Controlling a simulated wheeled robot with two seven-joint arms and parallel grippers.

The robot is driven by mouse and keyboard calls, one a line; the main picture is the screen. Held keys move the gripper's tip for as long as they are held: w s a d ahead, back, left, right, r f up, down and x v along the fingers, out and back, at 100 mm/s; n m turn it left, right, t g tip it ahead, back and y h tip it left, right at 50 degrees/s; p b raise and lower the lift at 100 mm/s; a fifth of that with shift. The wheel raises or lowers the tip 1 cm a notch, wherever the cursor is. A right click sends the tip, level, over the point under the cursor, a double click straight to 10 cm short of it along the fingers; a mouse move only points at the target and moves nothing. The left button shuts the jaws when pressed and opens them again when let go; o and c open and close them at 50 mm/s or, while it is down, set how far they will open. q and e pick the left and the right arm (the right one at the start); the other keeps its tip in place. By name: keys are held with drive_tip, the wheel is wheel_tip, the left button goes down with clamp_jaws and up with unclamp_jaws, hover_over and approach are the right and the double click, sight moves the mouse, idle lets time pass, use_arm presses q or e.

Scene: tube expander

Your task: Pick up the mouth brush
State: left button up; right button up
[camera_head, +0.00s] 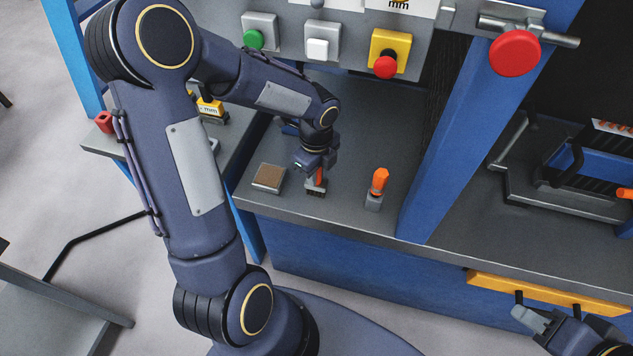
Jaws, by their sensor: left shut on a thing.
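My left gripper (316,165) points down over the grey bench top and is shut on a small brush with an orange-red handle (319,179) and dark bristles. The gripper hides the upper part of the brush. I cannot tell whether the bristles touch the bench. A second orange-handled tool (379,181) stands upright in a small grey holder to the right, apart from the gripper. My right gripper (548,307) is at the lower right, in front of the bench, with its fingers apart and nothing seen between them.
A square brown-topped pad (268,178) lies left of the brush. A blue post (462,130) rises at the right. A yellow bar (545,292) runs along the bench front.

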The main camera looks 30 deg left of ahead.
use_arm(q)
drive_tip(key=shift+r, duration=0.15)
clamp_jaws()
drive_tip(key=shift+r, duration=0.25)
wheel_tip(320, 180, up, 2)
drive_tip(key=shift+r+p, duration=0.2)
drive_tip(key=shift+p, duration=0.25)
drive_tip(key=s+d+r+p, duration=0.2)
drive_tip(key=s+d+r, duration=0.1)
drive_tip(key=s+r, duration=0.6)
drive_tip(key=s, duration=0.4)
drive_tip(key=shift+s+r, duration=0.3)
drive_tip(key=shift+r, duration=0.1)
drive_tip(key=shift+d, duration=0.1)
